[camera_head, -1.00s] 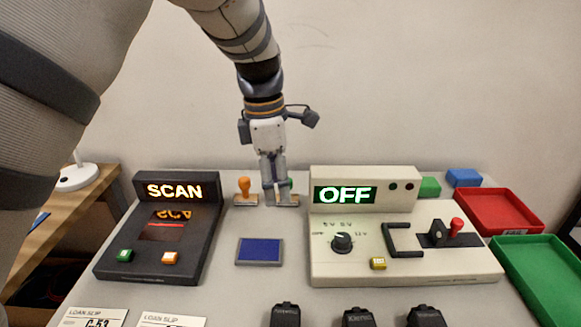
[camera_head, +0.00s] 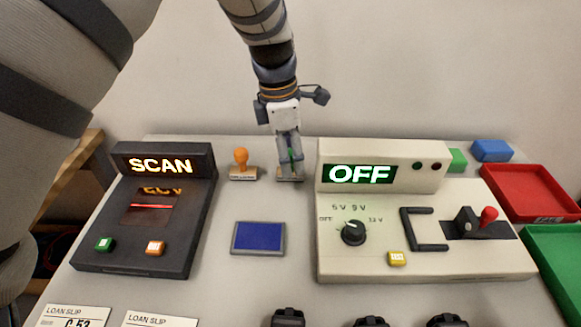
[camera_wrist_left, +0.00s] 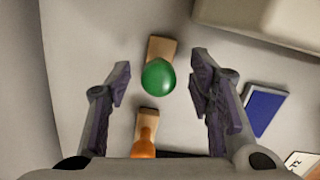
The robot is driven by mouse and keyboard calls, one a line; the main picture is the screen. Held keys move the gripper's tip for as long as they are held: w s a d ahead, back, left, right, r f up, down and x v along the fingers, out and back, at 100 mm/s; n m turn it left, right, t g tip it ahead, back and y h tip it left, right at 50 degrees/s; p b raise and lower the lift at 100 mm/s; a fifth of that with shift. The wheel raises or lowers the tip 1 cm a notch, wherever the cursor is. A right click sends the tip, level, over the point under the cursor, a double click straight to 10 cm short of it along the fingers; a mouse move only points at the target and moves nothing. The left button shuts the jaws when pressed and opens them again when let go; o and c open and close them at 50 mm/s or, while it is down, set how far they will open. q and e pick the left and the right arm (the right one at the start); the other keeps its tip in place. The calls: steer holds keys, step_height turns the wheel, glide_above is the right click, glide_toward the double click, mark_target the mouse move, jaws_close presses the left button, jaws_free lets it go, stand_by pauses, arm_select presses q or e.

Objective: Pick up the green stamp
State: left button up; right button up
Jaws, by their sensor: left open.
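The green stamp (camera_wrist_left: 158,76) shows in the left wrist view as a round green knob on a wooden base, between the two fingers and a little beyond their tips. In the head view the green stamp (camera_head: 291,156) is mostly hidden behind my left gripper (camera_head: 289,172). My left gripper also shows in the left wrist view (camera_wrist_left: 163,85), open, with nothing held and a gap on both sides of the knob. My right gripper is not in view.
An orange stamp (camera_head: 241,164) stands just left of the green one. A dark SCAN box (camera_head: 190,210) is to the left, and a pale OFF console (camera_head: 330,240) is close on the right. A blue ink pad (camera_head: 258,237) lies in front. Red (camera_head: 525,215) and green trays sit at the far right.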

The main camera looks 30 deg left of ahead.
arm_select(q)
steer(key=shift+w+f, duration=0.1)
steer(key=shift+f, duration=0.6)
steer(key=shift+r, duration=0.1)
jaws_close()
